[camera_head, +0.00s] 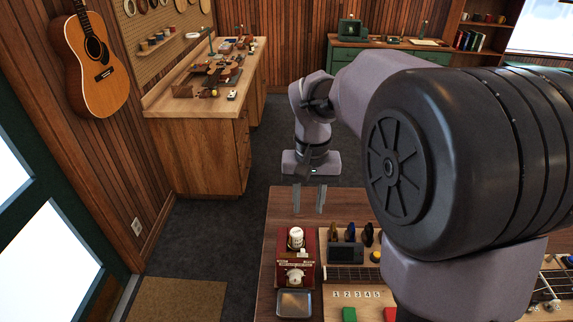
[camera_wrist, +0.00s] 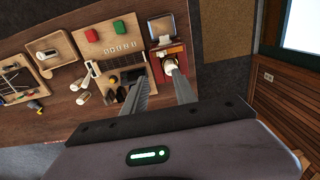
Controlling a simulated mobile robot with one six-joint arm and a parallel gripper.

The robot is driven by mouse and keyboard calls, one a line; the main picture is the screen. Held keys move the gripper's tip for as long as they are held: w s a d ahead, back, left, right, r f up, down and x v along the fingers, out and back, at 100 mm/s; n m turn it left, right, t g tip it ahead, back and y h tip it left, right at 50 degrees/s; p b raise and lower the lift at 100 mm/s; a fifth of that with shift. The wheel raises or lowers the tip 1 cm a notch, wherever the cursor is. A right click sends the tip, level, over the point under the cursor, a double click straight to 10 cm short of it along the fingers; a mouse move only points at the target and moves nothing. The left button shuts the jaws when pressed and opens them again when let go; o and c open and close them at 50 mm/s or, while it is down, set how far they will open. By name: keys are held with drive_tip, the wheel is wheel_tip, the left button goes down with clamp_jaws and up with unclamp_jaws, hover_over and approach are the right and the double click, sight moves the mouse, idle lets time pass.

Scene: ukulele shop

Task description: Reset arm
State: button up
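My gripper (camera_head: 309,200) hangs from my bent arm above the far left edge of the wooden table (camera_head: 289,208) in the head view. Its two thin fingers point down, stand apart and hold nothing. In the wrist view my gripper (camera_wrist: 160,85) also shows open, with empty space between its fingers. The red box shows again in the wrist view (camera_wrist: 178,50), near the right finger. My arm's large black joint hides much of the table's right side.
A board with a small fretboard (camera_head: 346,273), number tiles (camera_head: 357,294), a green block (camera_head: 349,314) and a red block (camera_head: 389,314) lies beside the red box. A metal tray (camera_head: 294,304) is in front. A cluttered workbench (camera_head: 186,107) stands back left; floor between is clear.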

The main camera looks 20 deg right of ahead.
drive_tip(key=s+a+f+t+y+b, duration=0.1)
drive_tip(key=s+a+f+t+b, duration=0.2)
drive_tip(key=s+f+b, duration=0.6)
drive_tip(key=s+a+f+t+y+b, duration=0.1)
drive_tip(key=s+a+f+t+b, duration=0.1)
drive_tip(key=s+a+f+b, duration=0.3)
drive_tip(key=s+f+b, duration=0.4)
drive_tip(key=b, duration=0.6)
drive_tip(key=shift+s+f+m+t, duration=0.2)
drive_tip(key=shift+s+m+t, duration=0.1)
drive_tip(key=shift+m+t, duration=0.1)
idle(1.4)
